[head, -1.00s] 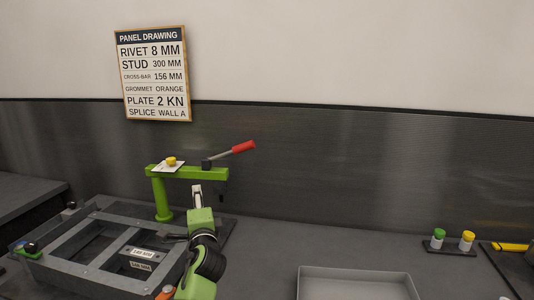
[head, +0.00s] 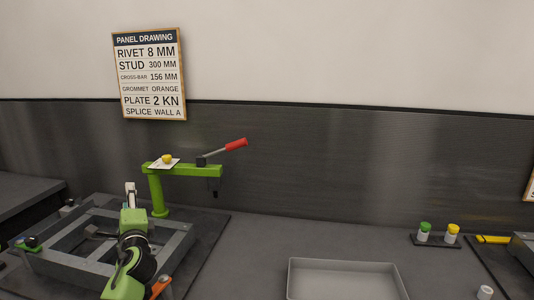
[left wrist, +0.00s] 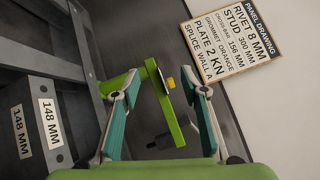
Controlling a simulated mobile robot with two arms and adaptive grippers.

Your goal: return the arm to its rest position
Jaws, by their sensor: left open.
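My left arm comes in at the lower left of the head view, over the grey metal frame (head: 172,245). My left gripper (head: 130,188) points towards the back wall. In the left wrist view its two teal-lined fingers (left wrist: 160,88) are spread apart with nothing held between them. The green lever press (left wrist: 168,108) shows beyond the fingers in that view, clear of them. My right gripper is in neither view.
The press (head: 158,195) with a red-handled lever stands behind the frame. A grey tray (head: 345,264) lies right of the frame, with open bench between. Green- and yellow-capped bottles (head: 438,233) stand at the right. A panel drawing sign (head: 150,73) hangs on the wall.

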